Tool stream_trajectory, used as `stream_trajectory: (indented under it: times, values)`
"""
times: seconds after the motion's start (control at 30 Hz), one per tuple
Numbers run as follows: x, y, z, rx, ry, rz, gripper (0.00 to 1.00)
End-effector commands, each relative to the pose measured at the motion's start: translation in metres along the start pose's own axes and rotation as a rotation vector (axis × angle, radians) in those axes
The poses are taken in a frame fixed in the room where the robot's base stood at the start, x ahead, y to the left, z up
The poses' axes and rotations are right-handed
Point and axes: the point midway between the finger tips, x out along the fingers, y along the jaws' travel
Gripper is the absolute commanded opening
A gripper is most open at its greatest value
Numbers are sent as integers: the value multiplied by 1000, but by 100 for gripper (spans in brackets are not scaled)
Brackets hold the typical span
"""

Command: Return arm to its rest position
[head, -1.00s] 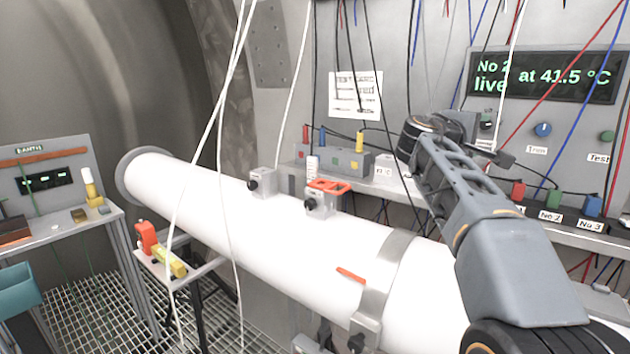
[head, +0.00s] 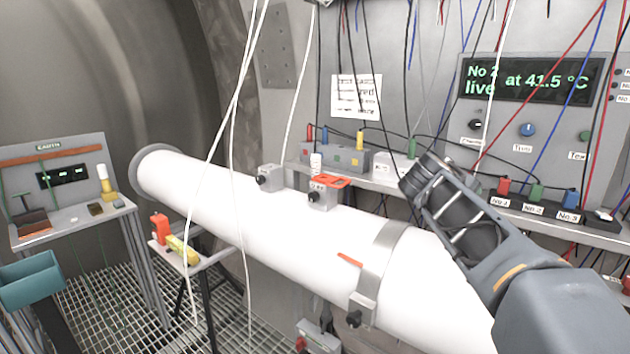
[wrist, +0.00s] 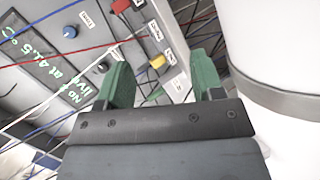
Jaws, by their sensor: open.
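My arm reaches in from the lower right of the head view, over the right end of the white pipe. Its gripper end is turned away there, and the fingers are hidden. In the wrist view my gripper (wrist: 163,88) shows two green fingers set well apart. Nothing is held between them. Beyond them are the panel and its plugs, with the white pipe (wrist: 285,40) at the right.
The white pipe (head: 230,210) with a grey clamp band (head: 378,262) crosses the middle. White cables (head: 236,110) hang in front of it. A shelf with red, green and blue plugs (head: 537,193) and a display panel (head: 525,82) stand at the right. A bench (head: 75,225) stands left.

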Motion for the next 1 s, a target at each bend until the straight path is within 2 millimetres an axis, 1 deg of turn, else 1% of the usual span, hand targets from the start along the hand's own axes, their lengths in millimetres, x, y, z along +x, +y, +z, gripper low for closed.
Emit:
stream_trajectory:
  times: [0.07, 0.17, 0.2, 0.27, 0.3, 0.4, 0.5, 0.6, 0.7, 0.8, 1.0]
  values:
    - [-8, -29, 14, 48, 2, -109, 61]
    - [-21, -79, 37, 131, -6, -282, 61]
    - [-28, -102, 48, 172, -16, -359, 61]
    - [-40, -136, 64, 235, -35, -472, 61]
    - [-48, -157, 74, 276, -50, -541, 61]
    - [-66, -202, 97, 368, -94, -686, 61]
    - [-82, -235, 114, 443, -135, -792, 61]
    - [-92, -257, 126, 495, -167, -861, 61]
    - [-98, -269, 132, 526, -186, -900, 61]
    - [-100, -274, 135, 539, -195, -915, 61]
    - [-100, -274, 135, 540, -196, -916, 61]
